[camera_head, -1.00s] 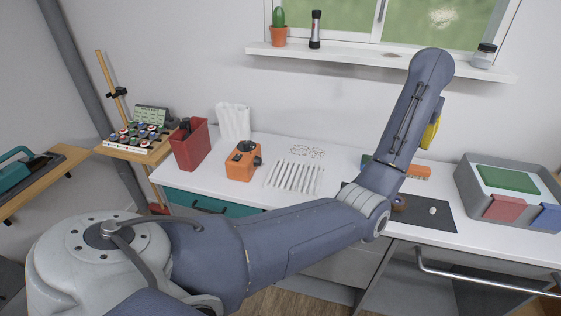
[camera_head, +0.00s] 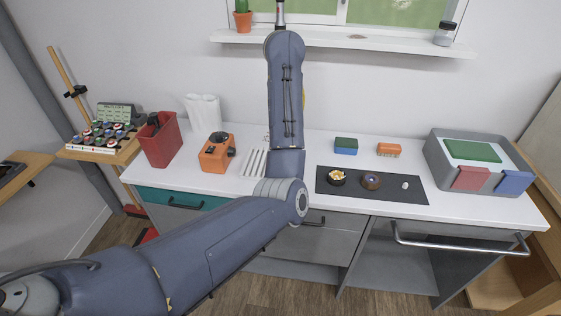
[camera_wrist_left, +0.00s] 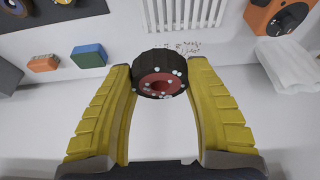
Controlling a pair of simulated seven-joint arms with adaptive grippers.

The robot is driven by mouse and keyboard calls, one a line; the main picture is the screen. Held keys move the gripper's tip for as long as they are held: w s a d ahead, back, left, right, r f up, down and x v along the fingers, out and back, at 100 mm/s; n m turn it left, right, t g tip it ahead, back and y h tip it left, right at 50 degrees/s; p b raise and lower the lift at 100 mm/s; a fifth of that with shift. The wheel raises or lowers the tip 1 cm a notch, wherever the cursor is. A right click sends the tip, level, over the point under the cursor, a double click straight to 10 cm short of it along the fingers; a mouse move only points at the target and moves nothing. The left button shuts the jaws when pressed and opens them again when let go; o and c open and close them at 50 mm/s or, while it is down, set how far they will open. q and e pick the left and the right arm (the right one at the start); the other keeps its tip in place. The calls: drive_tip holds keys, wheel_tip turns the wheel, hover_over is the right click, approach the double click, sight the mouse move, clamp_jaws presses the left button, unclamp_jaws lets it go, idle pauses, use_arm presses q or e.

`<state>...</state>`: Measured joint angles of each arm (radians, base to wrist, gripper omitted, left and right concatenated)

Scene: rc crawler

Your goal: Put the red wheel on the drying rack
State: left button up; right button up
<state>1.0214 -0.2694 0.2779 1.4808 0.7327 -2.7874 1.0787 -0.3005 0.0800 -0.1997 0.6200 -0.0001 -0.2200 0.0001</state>
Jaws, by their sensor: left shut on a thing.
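The red wheel (camera_wrist_left: 158,84), a dark tyre with a red hub and pale specks, is between the yellow fingers of my left gripper (camera_wrist_left: 160,66) in the left wrist view. The fingers are shut on it. It is held above the white counter. A white slatted rack (camera_wrist_left: 184,12) lies on the counter at the top of that view. In the head view part of the rack (camera_head: 253,162) shows beside my left arm, which hides the wheel and most of the gripper. My right gripper is in neither view.
An orange box (camera_head: 215,155) and a red bin (camera_head: 158,143) stand left of the rack. A dark mat (camera_head: 400,193) with small round parts lies to the right, behind it a green-blue block (camera_head: 345,146) and an orange brush (camera_head: 389,149). A grey tray (camera_head: 440,160) stands far right.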

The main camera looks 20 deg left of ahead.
use_arm(q)
wheel_tip(320, 180, down, 19)
drive_tip(key=shift+r, duration=0.1)
idle(0.6)
drive_tip(key=o, duration=1.3)
drive_tip(key=shift+c, duration=0.2)
drive_tip(key=v, duration=1.2)
drive_tip(key=shift+w+d+r, duration=0.1)
